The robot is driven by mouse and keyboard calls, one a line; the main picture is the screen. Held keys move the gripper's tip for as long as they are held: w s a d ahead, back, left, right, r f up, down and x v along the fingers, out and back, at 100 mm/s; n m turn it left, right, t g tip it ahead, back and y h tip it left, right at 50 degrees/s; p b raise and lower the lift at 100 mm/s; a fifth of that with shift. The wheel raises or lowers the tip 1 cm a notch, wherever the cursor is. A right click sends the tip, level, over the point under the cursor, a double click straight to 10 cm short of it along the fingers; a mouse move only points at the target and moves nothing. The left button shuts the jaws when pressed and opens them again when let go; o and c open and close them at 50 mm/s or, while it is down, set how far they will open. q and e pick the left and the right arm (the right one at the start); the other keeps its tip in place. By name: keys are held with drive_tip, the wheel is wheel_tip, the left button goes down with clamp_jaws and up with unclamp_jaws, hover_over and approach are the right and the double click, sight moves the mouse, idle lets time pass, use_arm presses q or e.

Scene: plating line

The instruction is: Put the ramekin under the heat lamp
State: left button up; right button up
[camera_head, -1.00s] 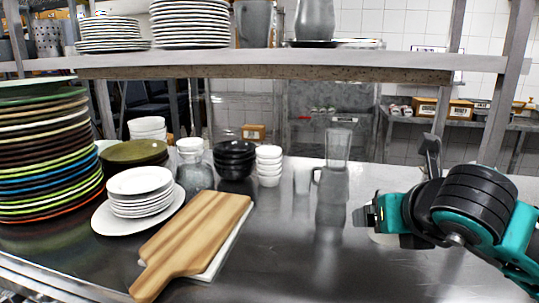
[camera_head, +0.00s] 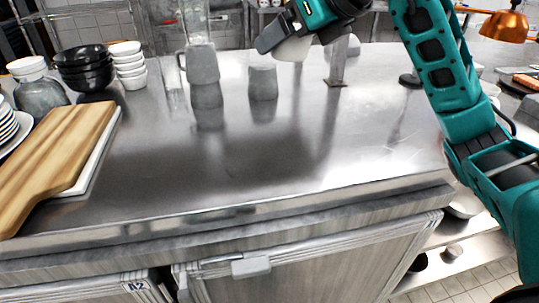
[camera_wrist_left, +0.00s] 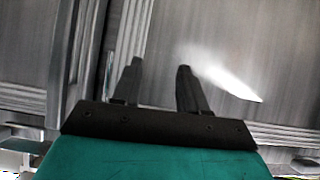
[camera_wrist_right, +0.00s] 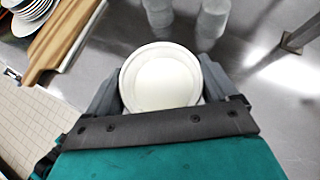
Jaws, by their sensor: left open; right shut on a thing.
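The ramekin is a round white bowl (camera_wrist_right: 160,77) in the right wrist view, between the fingers of my right gripper (camera_wrist_right: 158,88). In the head view the ramekin (camera_head: 294,49) shows partly below my right gripper (camera_head: 279,38), held above the far part of the steel counter. My right gripper is shut on it. A copper lamp shade, the heat lamp (camera_head: 504,26), hangs at the far right, well right of the ramekin. My left gripper (camera_wrist_left: 159,67) is open and empty in front of grey cabinet fronts in the left wrist view. It is outside the head view.
A wooden board (camera_head: 55,150), black bowls (camera_head: 85,68) and white bowls (camera_head: 129,66) are at left. The counter's middle is clear.

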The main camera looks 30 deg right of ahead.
sight(289, 149)
drive_tip(key=shift+s+d+r, duration=0.15)
drive_tip(key=shift+d, duration=0.2)
drive_tip(key=shift+f+b, duration=0.2)
drive_tip(key=shift+b, duration=0.1)
drive_tip(key=shift+n, duration=0.3)
wheel_tip(289, 149, down, 19)
drive_tip(key=b, duration=0.5)
drive_tip(key=shift+d, duration=0.1)
drive_tip(key=shift+f, duration=0.15)
drive_tip(key=o, duration=1)
drive_tip(key=shift+o, duration=0.2)
